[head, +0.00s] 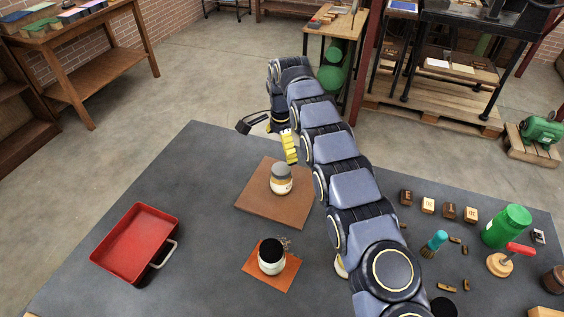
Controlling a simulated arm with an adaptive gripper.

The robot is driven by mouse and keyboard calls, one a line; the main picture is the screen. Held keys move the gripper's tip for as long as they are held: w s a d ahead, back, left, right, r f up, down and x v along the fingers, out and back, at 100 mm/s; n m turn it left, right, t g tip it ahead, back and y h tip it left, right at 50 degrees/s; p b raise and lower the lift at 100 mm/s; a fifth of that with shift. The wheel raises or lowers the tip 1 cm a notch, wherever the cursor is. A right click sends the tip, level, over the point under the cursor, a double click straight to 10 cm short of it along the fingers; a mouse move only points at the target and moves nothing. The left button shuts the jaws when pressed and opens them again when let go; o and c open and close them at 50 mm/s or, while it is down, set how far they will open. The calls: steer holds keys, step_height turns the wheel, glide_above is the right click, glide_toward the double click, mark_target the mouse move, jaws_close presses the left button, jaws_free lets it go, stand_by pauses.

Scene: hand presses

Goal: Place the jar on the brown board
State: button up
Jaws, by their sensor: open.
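A jar with a grey upper part and a pale label (282,180) stands upright on the brown board (262,216), near its middle. A second jar, white with a black top (271,257), stands on a smaller orange-brown board (288,277) nearer to me. My gripper (265,130) is open, beyond the far edge of the brown board and apart from both jars.
A red tray (138,242) with a handle lies on the left of the grey table (205,150). On the right are several wooden letter blocks (428,205), a blue-topped brush (435,243), a green bottle (508,226) and a red-handled stamp (502,262). The table's far left part is clear.

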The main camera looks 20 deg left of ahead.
steer(key=shift+r, duration=0.55)
steer(key=shift+d+r, duration=0.25)
steer(key=shift+d, duration=0.05)
steer(key=s+d+r+n, duration=0.1)
steer(key=s+d+r, duration=0.35)
steer(key=d, duration=0.25)
steer(key=s+d+r+n+h, duration=0.1)
steer(key=s+d+r, duration=0.2)
steer(key=d+r, duration=0.35)
steer(key=s+d+r+n, duration=0.2)
steer(key=s+d+r, duration=0.2)
steer(key=d, duration=0.5)
steer(key=s+d+f+n, duration=0.1)
steer(key=s+d+n, duration=0.1)
steer(key=s, duration=1.1)
steer(key=s+d+f+n+g+y, duration=0.1)
steer(key=s+d+n, duration=0.2)
steer(key=s, duration=1)
steer(key=d, duration=0.2)
steer(key=shift+s+d+g, duration=0.3)
steer(key=shift+s, duration=0.1)
